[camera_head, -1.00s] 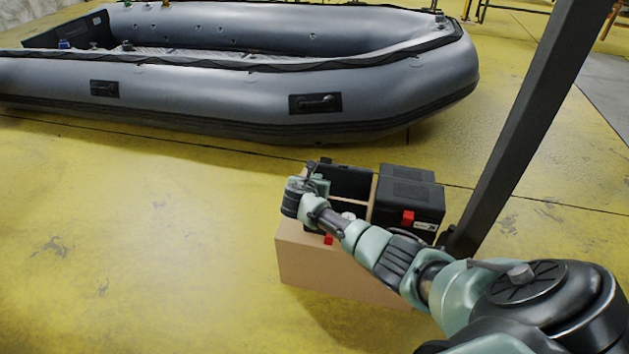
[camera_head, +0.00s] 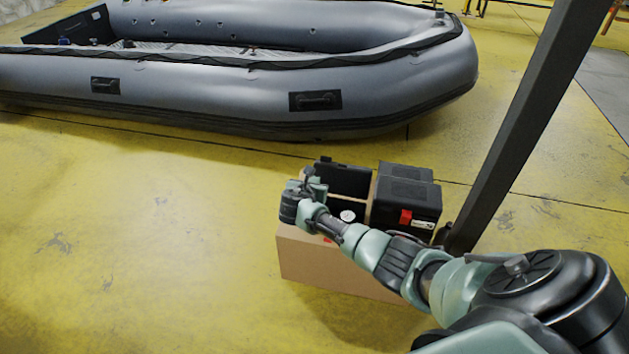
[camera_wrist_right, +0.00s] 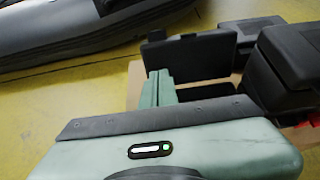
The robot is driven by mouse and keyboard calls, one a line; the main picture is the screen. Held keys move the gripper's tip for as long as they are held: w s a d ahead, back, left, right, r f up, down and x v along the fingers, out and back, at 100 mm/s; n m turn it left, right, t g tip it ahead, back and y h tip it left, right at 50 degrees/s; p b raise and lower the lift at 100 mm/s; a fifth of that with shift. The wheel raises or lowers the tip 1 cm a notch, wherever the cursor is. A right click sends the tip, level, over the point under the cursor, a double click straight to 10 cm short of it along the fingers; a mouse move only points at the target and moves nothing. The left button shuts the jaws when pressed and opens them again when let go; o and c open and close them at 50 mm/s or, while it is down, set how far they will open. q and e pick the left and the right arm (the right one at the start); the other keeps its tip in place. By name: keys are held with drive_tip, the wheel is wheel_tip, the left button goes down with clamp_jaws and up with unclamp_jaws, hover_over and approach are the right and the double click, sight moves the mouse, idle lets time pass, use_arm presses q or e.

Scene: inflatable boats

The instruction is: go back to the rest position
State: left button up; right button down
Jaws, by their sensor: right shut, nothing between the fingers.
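My right arm reaches in from the lower right of the head view. Its gripper (camera_head: 312,187) is shut and empty, above the left part of a cardboard box (camera_head: 312,264). In the right wrist view the shut fingers (camera_wrist_right: 157,88) point toward an open black case (camera_wrist_right: 190,57). That case also shows in the head view, with its raised lid (camera_head: 345,178) behind the gripper. The arm hides part of the box and the case. My left gripper is not in view.
A closed black case (camera_head: 406,196) with a red latch stands at the box's right side. A dark slanted post (camera_head: 520,130) rises just right of it. A grey inflatable boat (camera_head: 230,95) lies behind. The yellow floor (camera_head: 130,230) at the left is clear.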

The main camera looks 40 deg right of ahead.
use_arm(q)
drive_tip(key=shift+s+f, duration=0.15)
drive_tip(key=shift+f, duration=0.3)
use_arm(e)
drive_tip(key=shift+a, duration=0.1)
drive_tip(key=shift+s, duration=0.1)
drive_tip(key=s+a+f+m+g+y, duration=0.1)
drive_tip(key=s+a+f+m+y, duration=0.1)
drive_tip(key=s+a+f+m, duration=0.6)
drive_tip(key=s+a+f+m+g+y, duration=0.25)
drive_tip(key=s+a+f, duration=0.25)
drive_tip(key=s, duration=0.6)
drive_tip(key=s+a+f+m+g+y, duration=0.1)
drive_tip(key=s+a+f+m+y, duration=0.2)
drive_tip(key=s+a+f+m, duration=0.55)
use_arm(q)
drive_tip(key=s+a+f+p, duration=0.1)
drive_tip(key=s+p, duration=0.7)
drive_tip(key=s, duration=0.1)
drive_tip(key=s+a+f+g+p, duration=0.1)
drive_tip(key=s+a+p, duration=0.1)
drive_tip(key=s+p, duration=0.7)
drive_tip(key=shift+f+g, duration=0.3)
use_arm(e)
drive_tip(key=s+d+f+m+g+y, duration=0.1)
drive_tip(key=s+m, duration=0.3)
drive_tip(key=s, duration=2.6)
drive_tip(key=shift+s+m+g+y, duration=0.2)
drive_tip(key=shift+m+g+y, duration=0.1)
drive_tip(key=shift+g+y, duration=0.25)
